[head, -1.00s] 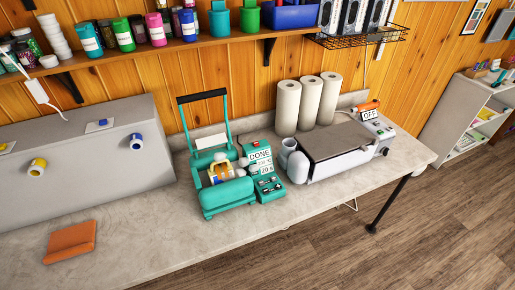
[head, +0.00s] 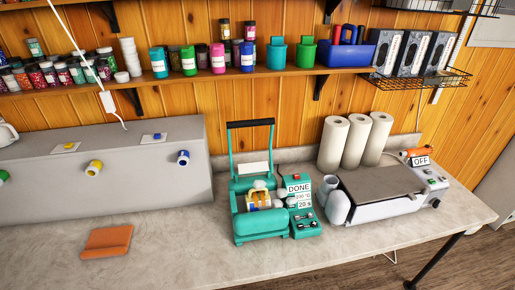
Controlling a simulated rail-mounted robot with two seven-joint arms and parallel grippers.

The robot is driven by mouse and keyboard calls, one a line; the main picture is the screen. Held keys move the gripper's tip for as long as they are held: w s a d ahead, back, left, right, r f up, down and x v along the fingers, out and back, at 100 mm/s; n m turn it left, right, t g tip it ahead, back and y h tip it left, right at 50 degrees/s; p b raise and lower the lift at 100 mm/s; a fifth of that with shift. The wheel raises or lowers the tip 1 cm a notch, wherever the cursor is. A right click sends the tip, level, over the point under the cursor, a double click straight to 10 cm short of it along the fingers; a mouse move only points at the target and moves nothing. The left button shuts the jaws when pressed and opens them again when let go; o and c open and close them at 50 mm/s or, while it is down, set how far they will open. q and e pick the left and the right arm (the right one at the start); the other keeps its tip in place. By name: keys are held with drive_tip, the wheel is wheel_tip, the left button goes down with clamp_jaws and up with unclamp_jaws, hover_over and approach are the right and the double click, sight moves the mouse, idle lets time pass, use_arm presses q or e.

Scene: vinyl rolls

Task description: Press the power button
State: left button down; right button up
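A teal press (head: 262,222) stands on the counter with its black-topped handle (head: 250,123) raised. A mug with yellow and white parts (head: 259,199) sits in it. Its control box (head: 304,220) has a display (head: 299,196) reading "DONE" and "20 s", with small dark buttons or knobs below. To its right is a white flat machine (head: 372,208) with a grey-brown top. Its right-side panel (head: 430,180) carries small controls and an "OFF" label (head: 420,161). I cannot tell which control is the power button. Neither gripper is in view.
Three white rolls (head: 355,141) stand behind the white machine. An orange folded pad (head: 107,242) lies at the counter's left front. A long grey box (head: 105,170) with colored rolls stands at left. A shelf (head: 200,80) of bottles hangs above.

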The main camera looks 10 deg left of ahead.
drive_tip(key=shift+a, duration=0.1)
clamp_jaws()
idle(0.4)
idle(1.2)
